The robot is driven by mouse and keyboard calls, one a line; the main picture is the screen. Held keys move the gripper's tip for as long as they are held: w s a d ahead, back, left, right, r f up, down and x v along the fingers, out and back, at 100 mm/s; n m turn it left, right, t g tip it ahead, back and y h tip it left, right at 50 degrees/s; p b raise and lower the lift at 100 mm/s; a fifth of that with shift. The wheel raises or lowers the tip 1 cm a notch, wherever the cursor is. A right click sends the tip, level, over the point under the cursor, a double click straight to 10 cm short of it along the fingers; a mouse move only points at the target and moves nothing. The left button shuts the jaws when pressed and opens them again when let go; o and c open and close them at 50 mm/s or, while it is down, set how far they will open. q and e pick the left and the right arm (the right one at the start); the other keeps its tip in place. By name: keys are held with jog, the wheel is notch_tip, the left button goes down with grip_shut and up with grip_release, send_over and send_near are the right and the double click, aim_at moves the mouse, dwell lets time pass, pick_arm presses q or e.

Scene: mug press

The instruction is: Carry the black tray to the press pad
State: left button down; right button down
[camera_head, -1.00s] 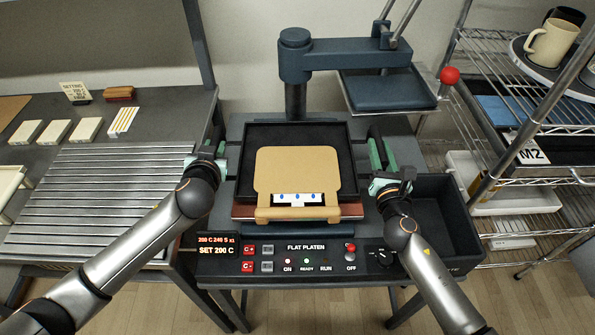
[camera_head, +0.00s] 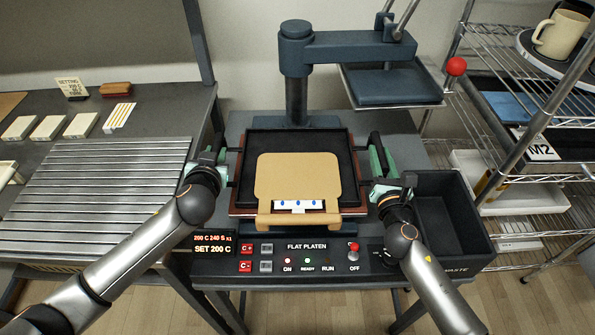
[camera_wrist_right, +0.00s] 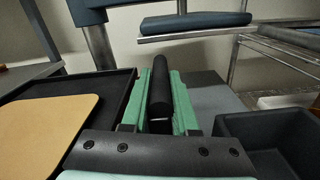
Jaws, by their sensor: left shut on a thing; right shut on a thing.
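The black tray (camera_head: 298,141) is level over the reddish-brown press pad (camera_head: 235,208), whose edges show around it. I cannot tell whether the tray touches the pad. A tan board (camera_head: 297,176) with a white strip of blue dots lies in the tray, its bar at the front edge. My left gripper (camera_head: 222,168) is shut at the tray's left side, where its handle is mostly hidden. My right gripper (camera_head: 380,172) is shut on the black right handle, which shows between green finger pads in the right wrist view (camera_wrist_right: 160,95).
The press's blue-grey upper plate (camera_head: 392,86) is swung to the right, clear above the tray, with a red knob (camera_head: 456,66). A dark bin (camera_head: 448,215) is close to my right gripper. A slatted rack (camera_head: 100,190) is left; wire shelving (camera_head: 520,120) is right.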

pick_arm(q)
jog(key=shift+a+f, duration=0.1)
jog(key=shift+f, duration=0.25)
pick_arm(e)
jog(key=shift+f, duration=0.35)
pick_arm(q)
jog(key=c, duration=0.7)
grip_release()
pick_arm(e)
jog(key=c, duration=0.7)
grip_release()
pick_arm(q)
jog(key=v, duration=1.2)
pick_arm(e)
jog(key=s, duration=1.2)
jog(key=shift+d, duration=0.25)
pick_arm(q)
jog(key=shift+s+f, duration=0.1)
pick_arm(e)
jog(key=shift+s, duration=0.1)
